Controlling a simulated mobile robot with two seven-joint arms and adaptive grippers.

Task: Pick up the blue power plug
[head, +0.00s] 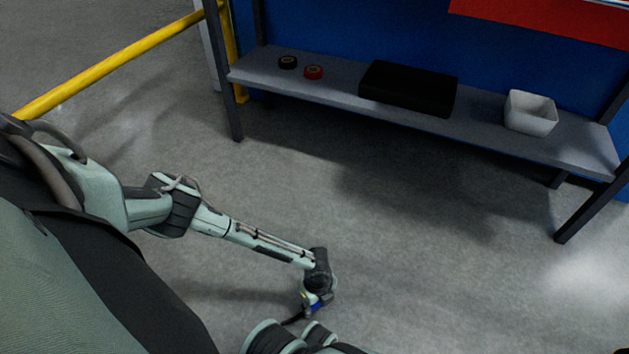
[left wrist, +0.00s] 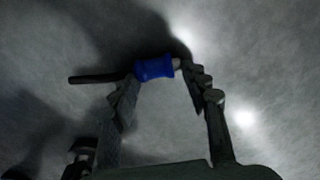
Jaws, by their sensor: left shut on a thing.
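The blue power plug (left wrist: 154,68) is between the fingertips of my left gripper (left wrist: 162,76) in the left wrist view. The gripper is shut on it, with one finger at each end of the plug. A dark cable or stem (left wrist: 92,78) sticks out to the left of the plug. In the head view my left gripper (head: 314,299) hangs at the lower middle, and a small bit of the blue plug (head: 319,306) shows there, partly hidden by the gripper. My right gripper is not in view.
A grey shelf (head: 335,88) at the back holds a black roll (head: 287,62), a red roll (head: 313,72), a black box (head: 409,86) and a white bin (head: 530,112). A yellow rail (head: 110,63) runs at upper left. Open grey floor (head: 440,260) lies between.

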